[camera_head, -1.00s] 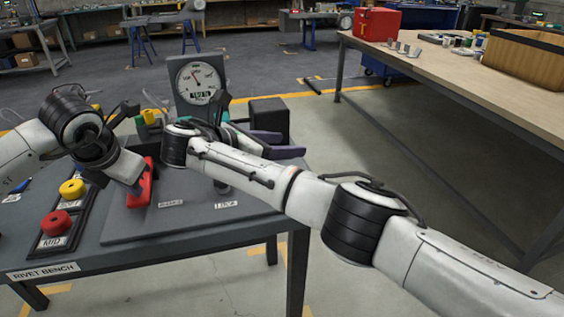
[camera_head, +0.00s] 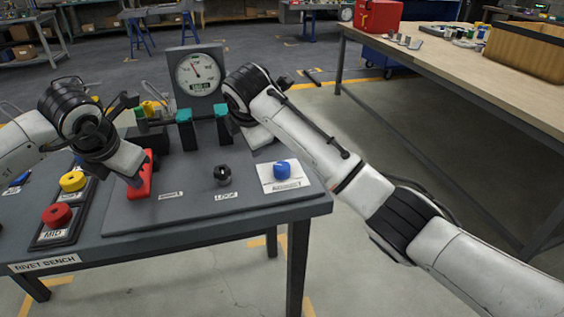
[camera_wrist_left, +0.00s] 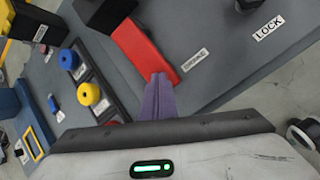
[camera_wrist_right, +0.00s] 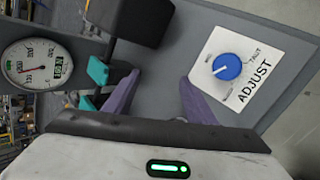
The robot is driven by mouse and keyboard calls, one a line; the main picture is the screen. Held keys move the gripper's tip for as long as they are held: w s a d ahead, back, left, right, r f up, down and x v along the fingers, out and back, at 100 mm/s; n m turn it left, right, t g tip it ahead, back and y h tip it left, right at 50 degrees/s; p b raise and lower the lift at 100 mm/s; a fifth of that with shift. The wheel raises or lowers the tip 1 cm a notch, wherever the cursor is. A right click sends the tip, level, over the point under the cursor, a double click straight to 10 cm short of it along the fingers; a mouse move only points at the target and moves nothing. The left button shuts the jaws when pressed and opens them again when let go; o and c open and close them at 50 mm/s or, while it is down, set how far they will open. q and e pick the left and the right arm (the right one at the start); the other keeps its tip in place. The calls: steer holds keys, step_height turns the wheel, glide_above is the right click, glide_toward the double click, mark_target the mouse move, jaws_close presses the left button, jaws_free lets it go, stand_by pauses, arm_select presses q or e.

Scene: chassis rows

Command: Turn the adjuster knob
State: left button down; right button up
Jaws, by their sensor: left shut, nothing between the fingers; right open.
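The blue adjuster knob (camera_head: 282,169) sits on a white plate at the right end of the bench panel. In the right wrist view the knob (camera_wrist_right: 226,66) has a white pointer line, and its plate reads ADJUST. My right gripper (camera_wrist_right: 155,97) is open and empty; the knob lies beyond its right finger, outside the gap. In the head view its fingers are hidden behind my wrist. My left gripper (camera_wrist_left: 160,95) is shut, its fingertips beside the red handle (camera_wrist_left: 143,48); I cannot tell whether they touch. The red handle (camera_head: 140,178) also shows in the head view.
A dial gauge (camera_head: 198,75) stands at the back of the bench, with teal-topped clamps (camera_head: 203,113) before it. A black knob (camera_head: 222,174) marked LOCK is left of the adjuster. Yellow (camera_head: 72,182) and red (camera_head: 57,216) buttons are at left.

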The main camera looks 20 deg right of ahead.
mark_target(283, 166)
steer(key=m+y, duration=0.2)
steer(key=y, duration=0.1)
steer(key=shift+s+d, duration=0.15)
steer(key=shift+s, duration=0.05)
steer(key=s+d+m+y, duration=0.1)
steer(key=d+m, duration=0.1)
steer(key=s+d+m+y, duration=0.1)
steer(key=s+m+y, duration=0.1)
steer(key=s+d+m+t+y, duration=0.1)
steer(key=d+y, duration=0.1)
steer(key=shift+s+d+f+m, duration=0.35)
steer(key=shift+f+m, duration=0.05)
steer(key=s+d+m, duration=0.1)
steer(key=s+d, duration=0.1)
steer(key=s+d+m+t+y, duration=0.1)
steer(key=s+d+m, duration=0.1)
steer(key=s+d, duration=0.1)
steer(key=s+d+m, duration=0.2)
steer(key=s, duration=0.1)
steer(key=shift+s+d+f, duration=0.1)
steer(key=shift+d+f, duration=0.05)
steer(key=shift+f, duration=0.15)
steer(key=shift+s+d, duration=0.1)
steer(key=shift+s, duration=0.1)
steer(key=shift+t+y, duration=0.3)
steer(key=x, duration=1.1)
steer(key=shift+w+a+f, duration=0.2)
steer(key=shift+w+a, duration=0.05)
steer(key=shift+a, duration=0.05)
steer(key=shift+c, duration=0.5)
